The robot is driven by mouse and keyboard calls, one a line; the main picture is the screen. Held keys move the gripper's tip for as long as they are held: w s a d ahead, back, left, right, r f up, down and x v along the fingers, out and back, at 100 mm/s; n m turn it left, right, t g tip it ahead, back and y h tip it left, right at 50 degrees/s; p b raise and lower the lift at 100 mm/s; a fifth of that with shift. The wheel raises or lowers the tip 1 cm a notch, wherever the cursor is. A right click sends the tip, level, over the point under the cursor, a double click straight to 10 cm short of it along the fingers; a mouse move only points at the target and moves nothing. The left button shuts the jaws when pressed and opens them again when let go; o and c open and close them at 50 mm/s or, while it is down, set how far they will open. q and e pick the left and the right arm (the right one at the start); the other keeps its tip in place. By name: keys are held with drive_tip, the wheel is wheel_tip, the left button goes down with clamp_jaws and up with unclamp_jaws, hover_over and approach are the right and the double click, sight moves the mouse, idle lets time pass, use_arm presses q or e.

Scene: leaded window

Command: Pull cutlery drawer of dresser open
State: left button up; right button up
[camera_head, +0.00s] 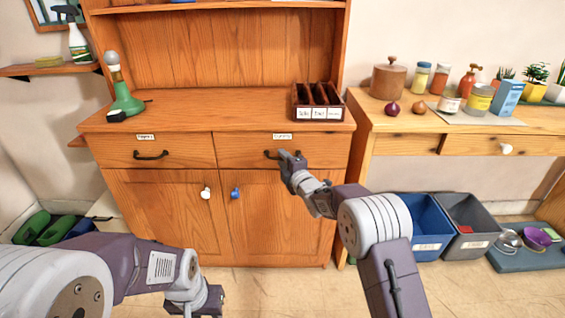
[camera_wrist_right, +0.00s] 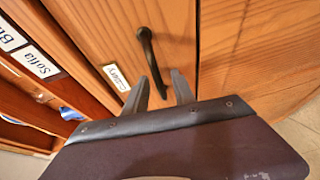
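The wooden dresser (camera_head: 165,215) has two drawers side by side above two doors. The right drawer (camera_head: 325,150), whose label seems to read "Cutlery", is shut. Its dark bar handle (camera_head: 268,154) is partly hidden by my right gripper (camera_head: 290,158) in the head view. In the right wrist view the handle (camera_wrist_right: 150,60) reaches down between the two fingers of my right gripper (camera_wrist_right: 160,88). The fingers are apart, one on each side of the handle's near end; contact cannot be told. My left gripper (camera_head: 205,300) is low at the bottom edge, away from the dresser; its fingers are unclear.
The left drawer (camera_head: 190,152) is shut. A side table (camera_head: 400,130) adjoins on the right, with a blue bin (camera_head: 425,225) and grey bin (camera_head: 470,222) below.

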drive_tip(key=shift+w+a, duration=0.15)
drive_tip(key=shift+w, duration=0.15)
clamp_jaws()
idle(1.3)
